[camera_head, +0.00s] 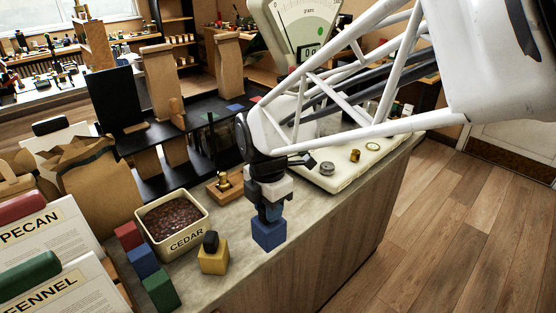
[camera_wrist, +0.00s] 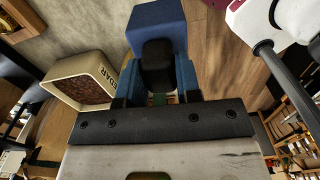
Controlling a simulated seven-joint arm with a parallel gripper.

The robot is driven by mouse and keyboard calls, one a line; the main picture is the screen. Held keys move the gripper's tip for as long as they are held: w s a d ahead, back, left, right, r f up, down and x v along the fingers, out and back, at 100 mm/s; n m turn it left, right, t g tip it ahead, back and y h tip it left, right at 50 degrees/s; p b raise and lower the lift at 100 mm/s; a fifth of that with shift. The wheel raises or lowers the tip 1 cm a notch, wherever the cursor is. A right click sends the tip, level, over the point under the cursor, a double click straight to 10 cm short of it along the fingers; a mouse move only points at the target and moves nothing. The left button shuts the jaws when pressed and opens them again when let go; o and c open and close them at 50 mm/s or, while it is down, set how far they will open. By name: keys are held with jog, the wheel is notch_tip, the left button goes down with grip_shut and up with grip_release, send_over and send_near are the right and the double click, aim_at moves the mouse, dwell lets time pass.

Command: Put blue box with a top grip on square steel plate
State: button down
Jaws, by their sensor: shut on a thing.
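The blue box with a top grip (camera_head: 269,236) hangs under my gripper (camera_head: 270,212) near the counter's front edge. My gripper points down and is shut on the box's dark grip. In the wrist view the blue box (camera_wrist: 157,24) and its black grip (camera_wrist: 157,62) show between the fingers (camera_wrist: 158,90). I cannot tell for sure whether the box's underside touches the counter. I cannot clearly pick out the square steel plate; my white arm covers part of the scale area.
The CEDAR bin (camera_head: 184,241) and a yellow box with a dark grip (camera_head: 213,260) stand left of my gripper. Red (camera_head: 128,236), blue (camera_head: 143,261) and green (camera_head: 161,291) blocks line up farther left. A small wooden stand (camera_head: 225,187) is behind. A white slab (camera_head: 345,178) with small metal pieces lies right.

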jog(key=w+d+r, duration=0.2)
jog(key=w+r, duration=0.2)
jog(key=w, duration=1)
jog(key=w+d+r, duration=0.1)
jog(key=w+r, duration=0.3)
jog(key=w, duration=1.1)
jog(key=w+d, duration=0.8)
jog(key=w, duration=0.5)
jog(key=w+d, duration=0.9)
jog(key=w, duration=0.5)
jog(key=shift+w+d+r, duration=0.15)
jog(key=shift+f, duration=3)
jog(key=shift+f, duration=0.5)
jog(key=c, duration=0.7)
grip_release()
jog(key=shift+c, duration=0.2)
